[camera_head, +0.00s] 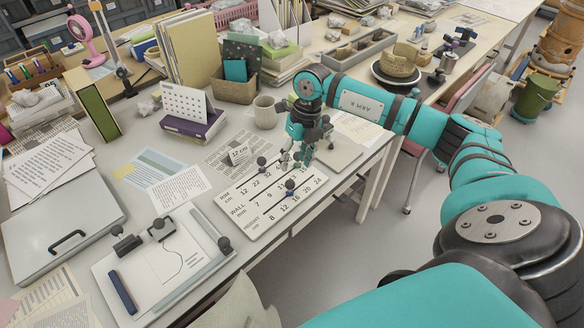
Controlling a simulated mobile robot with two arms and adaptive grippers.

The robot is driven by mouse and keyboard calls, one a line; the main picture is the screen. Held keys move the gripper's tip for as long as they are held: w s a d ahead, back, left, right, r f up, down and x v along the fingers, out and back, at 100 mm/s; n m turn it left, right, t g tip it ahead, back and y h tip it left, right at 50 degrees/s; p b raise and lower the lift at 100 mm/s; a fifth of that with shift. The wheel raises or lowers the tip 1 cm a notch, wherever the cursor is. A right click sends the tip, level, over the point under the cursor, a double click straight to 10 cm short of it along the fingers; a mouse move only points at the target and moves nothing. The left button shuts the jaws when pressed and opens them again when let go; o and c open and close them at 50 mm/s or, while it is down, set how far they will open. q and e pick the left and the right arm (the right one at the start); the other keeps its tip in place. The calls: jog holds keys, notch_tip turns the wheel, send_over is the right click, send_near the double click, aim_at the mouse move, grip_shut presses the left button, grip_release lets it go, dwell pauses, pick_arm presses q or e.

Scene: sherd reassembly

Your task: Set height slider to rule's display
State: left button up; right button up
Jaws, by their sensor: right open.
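A cream slider board (250,226) lies near the table's front edge, with printed rows RIM, WALL and HEIGHT. The HEIGHT row, nearest the front, reads 8, 12, 16, 20, 24. One dark slider knob (290,185) stands near the board's middle; I cannot tell exactly which mark it is at. Another dark knob (262,161) stands farther back. My left gripper is not in view.
A beige mug (265,112) and a purple box with a calendar (193,126) stand behind the board. Printed sheets cover much of the table between.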

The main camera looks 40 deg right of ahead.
jog(key=shift+d+r, duration=0.15)
jog(key=shift+r, duration=0.55)
jog(key=shift+d+r, duration=0.1)
jog(key=shift+r, duration=0.6)
jog(key=shift+a, duration=0.1)
